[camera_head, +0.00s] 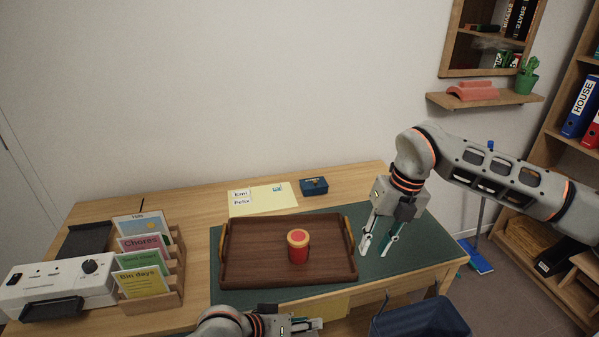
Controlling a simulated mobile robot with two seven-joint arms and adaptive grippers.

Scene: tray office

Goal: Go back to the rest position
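My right gripper (377,246) hangs with its fingers down over the right end of the green desk mat, to the right of the wooden tray. Its fingers are apart, and I see nothing held between them. My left gripper (312,325) shows at the bottom edge of the picture, in front of the desk's near edge. It points to the right, and its fingers are partly cut off, so its opening is unclear. The brown tray (250,268) lies on the mat (330,292) with a red jar with a yellow rim (298,250) upright in it.
A wooden card rack (170,295) and a white device (60,282) stand at the desk's left. A yellow sheet (265,203) and a blue box (314,187) lie at the back. A dark blue bin (425,318) stands in front on the right. A wall shelf (485,100) is above.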

